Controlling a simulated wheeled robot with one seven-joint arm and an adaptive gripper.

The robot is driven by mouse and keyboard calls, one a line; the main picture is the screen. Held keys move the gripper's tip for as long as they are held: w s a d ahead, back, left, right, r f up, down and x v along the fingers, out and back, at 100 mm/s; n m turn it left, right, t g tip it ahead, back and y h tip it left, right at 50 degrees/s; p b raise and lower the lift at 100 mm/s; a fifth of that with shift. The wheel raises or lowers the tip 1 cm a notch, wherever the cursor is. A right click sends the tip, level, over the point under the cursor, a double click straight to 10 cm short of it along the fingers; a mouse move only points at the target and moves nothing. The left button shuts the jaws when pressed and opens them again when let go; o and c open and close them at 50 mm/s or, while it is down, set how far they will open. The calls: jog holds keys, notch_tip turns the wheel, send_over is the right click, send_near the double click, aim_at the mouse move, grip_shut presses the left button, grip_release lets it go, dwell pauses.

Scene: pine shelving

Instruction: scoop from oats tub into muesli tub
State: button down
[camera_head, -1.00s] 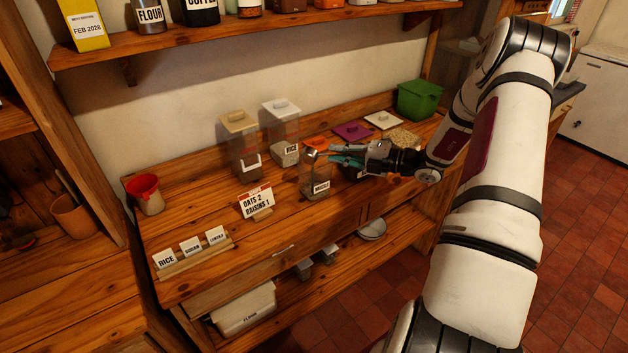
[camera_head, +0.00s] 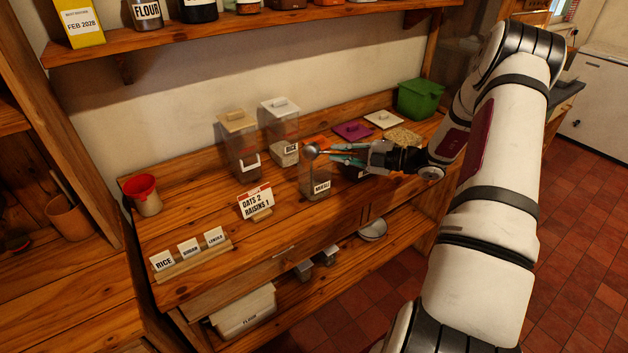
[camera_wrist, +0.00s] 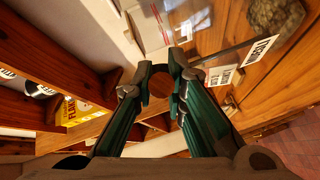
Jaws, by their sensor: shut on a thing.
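My gripper (camera_head: 338,155) is shut on the scoop's handle, and its teal fingers (camera_wrist: 163,75) fill the middle of the wrist view. The metal scoop (camera_head: 311,151) points left, its round bowl just over the mouth of the clear muesli tub (camera_head: 318,186). I cannot tell whether the bowl still holds anything. The muesli tub stands upright near the bench's front edge, its white label facing forward. A dark tub is mostly hidden under my gripper.
A card (camera_head: 255,202) reads OATS 2, RAISINS 1. Two clear lidded canisters (camera_head: 240,150) stand behind the muesli tub. A purple lid (camera_head: 352,131), a white lid (camera_head: 384,120) and a green bin (camera_head: 420,98) are at the back right. The front-left bench holds name cards (camera_head: 190,248).

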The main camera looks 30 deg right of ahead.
jog(key=shift+f+m, duration=0.1)
jog(key=shift+m, duration=0.2)
jog(key=shift+d+f+m, duration=0.1)
jog(key=shift+m, duration=0.2)
dwell(1.3)
jog(key=shift+r+n, duration=0.3)
jog(key=shift+n, duration=0.6)
jog(key=shift+s+a+r+n+p, duration=0.25)
jog(key=shift+a+n+p, duration=0.15)
jog(key=shift+n, duration=0.4)
jog(key=shift+s+a+r+n+h+p, duration=0.1)
jog(key=shift+a+n+h+p, duration=0.05)
jog(key=shift+n, duration=0.55)
jog(key=shift+s+a+r+n+h+p, duration=0.1)
jog(key=shift+a+n+h+p, duration=0.05)
jog(key=shift+n, duration=0.55)
